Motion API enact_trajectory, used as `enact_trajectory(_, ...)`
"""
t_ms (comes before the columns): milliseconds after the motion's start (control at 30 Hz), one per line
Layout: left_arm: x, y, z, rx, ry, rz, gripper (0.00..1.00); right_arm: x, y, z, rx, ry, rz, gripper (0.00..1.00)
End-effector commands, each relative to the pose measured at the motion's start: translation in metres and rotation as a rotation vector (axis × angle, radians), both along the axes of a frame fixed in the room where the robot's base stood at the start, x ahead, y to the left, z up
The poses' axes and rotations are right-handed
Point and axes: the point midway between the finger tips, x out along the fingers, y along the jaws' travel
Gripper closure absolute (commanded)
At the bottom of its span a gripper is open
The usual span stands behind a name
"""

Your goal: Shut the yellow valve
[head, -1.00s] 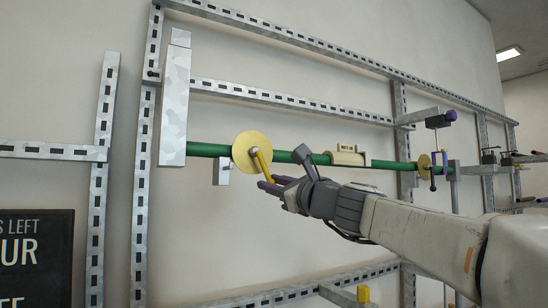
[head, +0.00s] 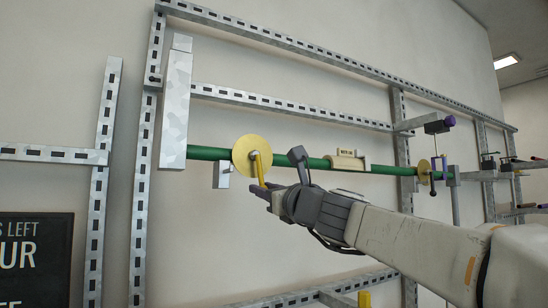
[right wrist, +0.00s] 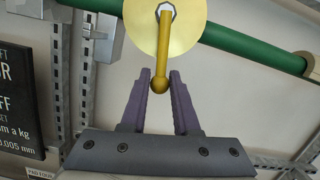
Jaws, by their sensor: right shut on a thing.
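The yellow valve has a round pale-yellow disc (head: 244,155) on a green pipe (head: 208,153) and a yellow lever (head: 260,168) with a ball at its end. The lever hangs nearly straight down, crossing the pipe. In the right wrist view the disc (right wrist: 140,25) is at the top and the lever (right wrist: 164,50) points down between my fingers. My right gripper (head: 264,189) is shut on the lever near its ball end; its purple fingers (right wrist: 160,76) flank it in the right wrist view. My left gripper is in neither view.
Slotted metal rails (head: 290,103) frame the wall. A beige block (head: 347,161) and a smaller yellow disc (head: 424,172) sit farther right on the pipe. A grey bracket (head: 222,175) hangs below it near the valve. A dark sign (head: 36,258) stands at lower left.

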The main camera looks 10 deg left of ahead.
Motion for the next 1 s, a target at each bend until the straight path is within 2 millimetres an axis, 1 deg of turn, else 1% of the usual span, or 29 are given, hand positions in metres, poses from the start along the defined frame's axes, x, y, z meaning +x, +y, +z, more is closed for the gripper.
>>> enact_trajectory(33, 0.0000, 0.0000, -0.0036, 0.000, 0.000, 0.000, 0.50, -0.0037, 0.0035, -0.0004, 0.031, 0.018, 0.004, 1.00)
enact_trajectory(200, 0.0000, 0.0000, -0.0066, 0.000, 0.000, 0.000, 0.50, -0.0079, 0.0092, -0.0001, 0.113, 0.078, 0.003, 1.00)
enact_trajectory(733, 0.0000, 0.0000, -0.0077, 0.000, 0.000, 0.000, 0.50, -0.0096, 0.0117, 0.0006, 0.158, 0.110, 0.002, 1.00)
enact_trajectory(767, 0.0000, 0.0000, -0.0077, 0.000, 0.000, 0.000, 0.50, -0.0097, 0.0118, 0.0006, 0.158, 0.110, 0.003, 0.63)
enact_trajectory(800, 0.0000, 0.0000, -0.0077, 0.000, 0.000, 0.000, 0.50, -0.0097, 0.0118, 0.0006, 0.158, 0.110, 0.003, 0.48)
enact_trajectory(867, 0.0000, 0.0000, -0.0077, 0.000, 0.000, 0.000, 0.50, -0.0096, 0.0118, 0.0004, 0.158, 0.110, 0.003, 0.25)
enact_trajectory(900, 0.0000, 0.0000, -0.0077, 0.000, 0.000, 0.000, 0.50, -0.0095, 0.0118, 0.0002, 0.156, 0.110, 0.002, 0.10)
enact_trajectory(933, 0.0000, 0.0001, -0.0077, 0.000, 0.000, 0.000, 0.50, -0.0094, 0.0117, 0.0001, 0.157, 0.110, 0.001, 0.00)
enact_trajectory(1000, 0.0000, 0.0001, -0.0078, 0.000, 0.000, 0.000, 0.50, -0.0092, 0.0116, -0.0001, 0.157, 0.110, 0.001, 0.00)
